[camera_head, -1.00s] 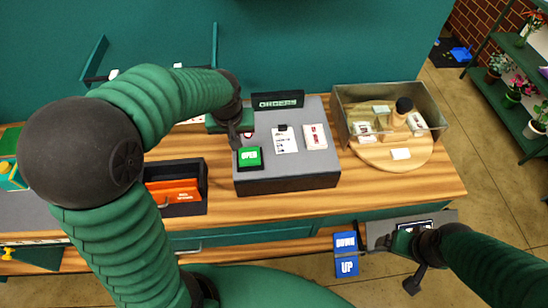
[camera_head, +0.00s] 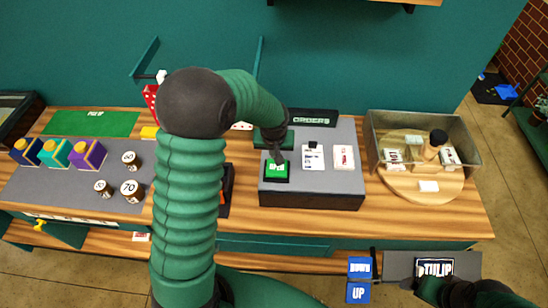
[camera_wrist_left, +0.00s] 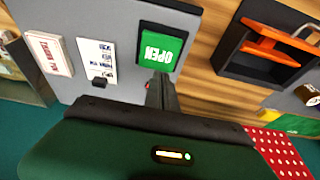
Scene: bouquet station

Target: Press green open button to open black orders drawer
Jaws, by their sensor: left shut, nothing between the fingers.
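The green OPEN button (camera_head: 277,169) sits in a black frame at the left front of the orders station's grey top. The black orders drawer (camera_head: 312,200) is the dark front below that top, flush and closed-looking. An ORDERS sign (camera_head: 314,118) stands behind it. My left gripper (camera_head: 278,154) is shut and empty, with its fingertips at the button's back edge. In the left wrist view the shut fingers (camera_wrist_left: 160,94) point at the edge of the green button (camera_wrist_left: 161,50); I cannot tell whether they touch. My right gripper (camera_head: 420,286) is low at the right; its jaws are unclear.
Two cards (camera_head: 313,157) lie right of the button. A tablet reading TULIP (camera_head: 435,268) and blue DOWN and UP buttons (camera_head: 359,268) are at the front. An orange-filled tray (camera_wrist_left: 270,50) lies beside the station.

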